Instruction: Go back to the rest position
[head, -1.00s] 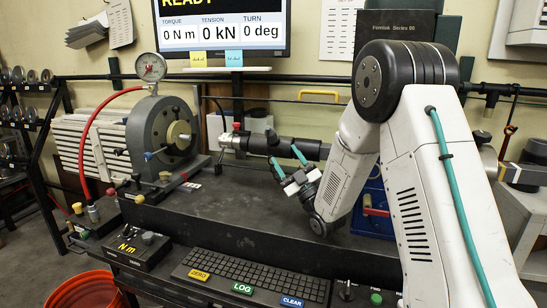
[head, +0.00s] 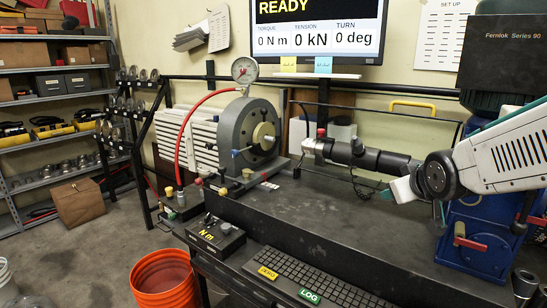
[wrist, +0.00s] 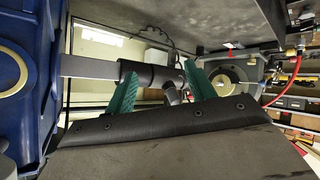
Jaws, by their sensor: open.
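My gripper (wrist: 161,82) shows in the wrist view as two teal fingers spread apart, with nothing held between them. A black cylindrical tool (wrist: 144,72) on a grey bar appears beyond the fingers. In the head view my gripper (head: 408,190) is at the right, below and beside the right end of this black tool (head: 345,152), partly hidden by my wrist. My white arm comes in from the right edge. Whether the fingers touch the tool is hard to tell in the head view.
The grey round machine (head: 248,135) with a gauge stands at the left of the dark bench (head: 330,215). A blue unit (head: 478,240) stands close at the right. A keyboard (head: 318,285) is at the front, an orange bucket (head: 165,280) on the floor. The screen (head: 318,30) reads READY.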

